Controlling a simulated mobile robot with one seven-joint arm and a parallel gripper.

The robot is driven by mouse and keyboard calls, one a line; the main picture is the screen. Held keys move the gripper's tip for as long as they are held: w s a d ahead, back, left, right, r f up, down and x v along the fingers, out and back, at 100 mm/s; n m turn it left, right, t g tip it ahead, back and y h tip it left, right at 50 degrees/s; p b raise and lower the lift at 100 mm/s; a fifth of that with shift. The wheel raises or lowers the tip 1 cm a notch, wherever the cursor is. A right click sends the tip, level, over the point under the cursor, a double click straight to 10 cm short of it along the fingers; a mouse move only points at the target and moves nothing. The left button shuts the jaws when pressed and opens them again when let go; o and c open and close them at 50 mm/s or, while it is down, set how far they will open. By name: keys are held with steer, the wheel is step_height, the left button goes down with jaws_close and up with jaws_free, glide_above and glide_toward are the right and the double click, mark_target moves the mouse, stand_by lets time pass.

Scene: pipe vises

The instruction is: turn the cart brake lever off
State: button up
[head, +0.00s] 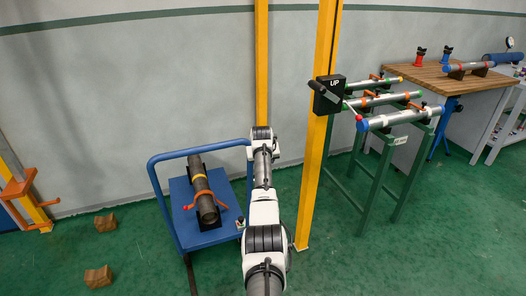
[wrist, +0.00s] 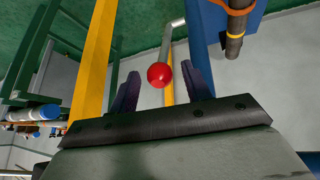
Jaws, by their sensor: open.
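The blue cart (head: 228,214) stands by the wall at left in the head view, with a dark pipe (head: 205,203) on its deck. In the wrist view a red ball knob (wrist: 160,75) sits on a grey rod (wrist: 167,42), beside a blue cart post (wrist: 196,35); this appears to be the brake lever. My gripper (wrist: 160,70) is open, with one finger on each side of the knob in the picture. I see gaps on both sides; how deep the knob lies between the fingers I cannot tell. In the head view my arm hides the lever and the gripper's fingers.
A yellow post (head: 318,130) with a black "UP" box (head: 328,95) and its own lever stands right of my arm. Green pipe stands (head: 385,175) and a wooden bench (head: 450,80) are further right. Wooden blocks (head: 98,277) lie on the floor left. Floor at front right is clear.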

steer(key=b+v, duration=0.2)
steer(key=v, duration=1)
steer(key=shift+r, duration=0.1)
steer(key=shift+c, duration=0.5)
